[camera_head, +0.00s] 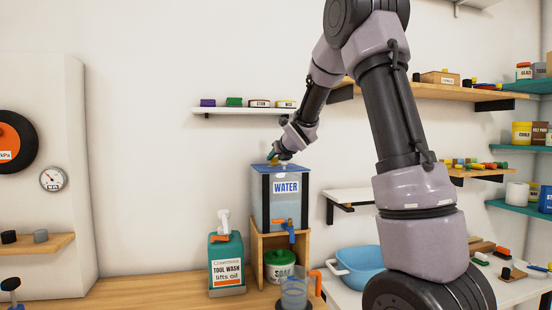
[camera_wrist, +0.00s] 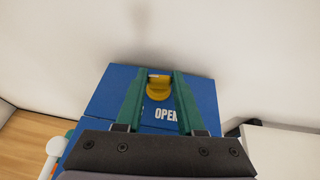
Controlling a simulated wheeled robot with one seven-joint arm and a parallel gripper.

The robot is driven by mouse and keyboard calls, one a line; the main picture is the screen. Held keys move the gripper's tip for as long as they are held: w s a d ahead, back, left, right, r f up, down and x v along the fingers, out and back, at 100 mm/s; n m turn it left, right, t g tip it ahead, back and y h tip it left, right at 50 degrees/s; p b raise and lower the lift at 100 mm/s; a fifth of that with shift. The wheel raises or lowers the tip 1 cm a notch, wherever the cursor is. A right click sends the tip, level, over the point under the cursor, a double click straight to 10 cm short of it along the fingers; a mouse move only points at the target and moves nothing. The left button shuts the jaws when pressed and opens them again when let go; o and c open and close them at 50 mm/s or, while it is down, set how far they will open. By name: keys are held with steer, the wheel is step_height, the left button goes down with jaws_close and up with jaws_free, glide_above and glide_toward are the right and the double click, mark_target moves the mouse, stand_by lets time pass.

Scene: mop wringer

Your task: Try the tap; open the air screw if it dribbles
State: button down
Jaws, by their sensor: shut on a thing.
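The water tank (camera_head: 286,208) stands on a wooden stand, with a WATER label on its front. Its tap (camera_head: 291,230), blue and orange, sits low on the front; no stream shows clearly below it. In the wrist view the blue tank top (camera_wrist: 112,92) carries a yellow air screw (camera_wrist: 158,88) and white lettering that reads OPEN, partly covered by a finger. My gripper (camera_wrist: 159,80) has its green fingers on either side of the air screw and is shut on it. In the head view my gripper (camera_head: 274,160) is small above the tank top.
A clear jug (camera_head: 294,292) with an orange handle stands below the tap. A green soap tub (camera_head: 279,265) sits inside the stand. A tool wash bottle (camera_head: 227,262) stands to the left, a blue basin (camera_head: 360,270) to the right. A wall shelf (camera_head: 240,111) is above.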

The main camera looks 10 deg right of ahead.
steer(key=shift+r, duration=0.15)
steer(key=c, duration=0.5)
jaws_free()
steer(key=v, duration=1)
steer(key=shift+s+r, duration=0.1)
steer(key=shift+s, duration=0.2)
